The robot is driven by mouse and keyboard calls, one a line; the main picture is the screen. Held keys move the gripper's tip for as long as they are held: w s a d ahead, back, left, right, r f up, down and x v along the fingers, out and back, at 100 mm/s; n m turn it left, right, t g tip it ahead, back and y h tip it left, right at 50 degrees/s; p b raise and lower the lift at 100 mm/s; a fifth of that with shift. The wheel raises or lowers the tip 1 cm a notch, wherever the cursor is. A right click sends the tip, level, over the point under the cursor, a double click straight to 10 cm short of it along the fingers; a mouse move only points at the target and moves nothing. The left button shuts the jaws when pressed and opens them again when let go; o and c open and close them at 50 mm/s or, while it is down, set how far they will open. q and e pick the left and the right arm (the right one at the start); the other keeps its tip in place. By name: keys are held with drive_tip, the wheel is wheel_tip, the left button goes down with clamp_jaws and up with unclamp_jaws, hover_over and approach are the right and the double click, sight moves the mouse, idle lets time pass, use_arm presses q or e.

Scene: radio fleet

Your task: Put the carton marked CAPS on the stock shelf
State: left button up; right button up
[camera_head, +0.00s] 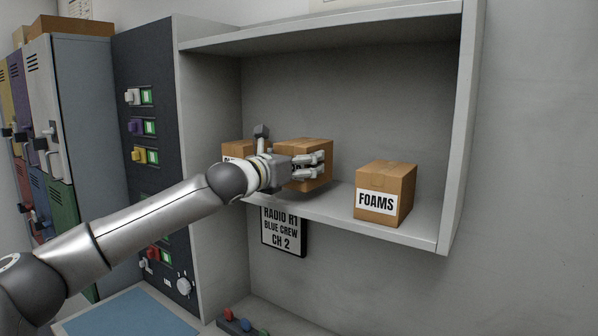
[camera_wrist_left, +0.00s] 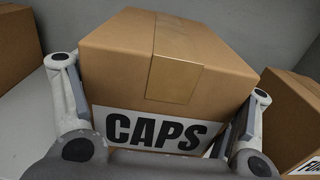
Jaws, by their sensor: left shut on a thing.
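The carton marked CAPS (camera_wrist_left: 170,75) is a brown box with a tape strip and a white label, between the two fingers of my left gripper (camera_wrist_left: 165,115). In the head view the carton (camera_head: 304,150) is at the stock shelf (camera_head: 330,209), with my left gripper (camera_head: 300,164) shut on it from the front and covering most of its label. I cannot tell whether the carton touches the shelf board. My right gripper is out of view.
A carton marked FOAMS (camera_head: 385,195) stands to the right on the shelf. Another carton (camera_head: 233,150) is close on the left, its label partly hidden. A sign (camera_head: 283,232) hangs below. Lockers (camera_head: 60,110) and a dark switch panel (camera_head: 150,60) are at left.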

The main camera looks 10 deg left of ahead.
use_arm(q)
drive_tip(key=shift+w+d+f+p, duration=0.1)
drive_tip(key=shift+f+p, duration=0.05)
drive_tip(key=shift+f, duration=0.6)
drive_tip(key=shift+w+f+p, duration=0.1)
drive_tip(key=shift+f+p, duration=0.05)
drive_tip(key=shift+f, duration=0.6)
drive_tip(key=shift+s, duration=0.1)
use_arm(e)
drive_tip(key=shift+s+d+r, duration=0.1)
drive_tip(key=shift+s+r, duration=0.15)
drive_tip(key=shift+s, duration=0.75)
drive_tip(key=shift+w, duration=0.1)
use_arm(q)
drive_tip(key=o, duration=1.2)
drive_tip(key=shift+f, duration=0.15)
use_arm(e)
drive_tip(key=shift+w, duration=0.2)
use_arm(q)
drive_tip(key=shift+s, duration=0.1)
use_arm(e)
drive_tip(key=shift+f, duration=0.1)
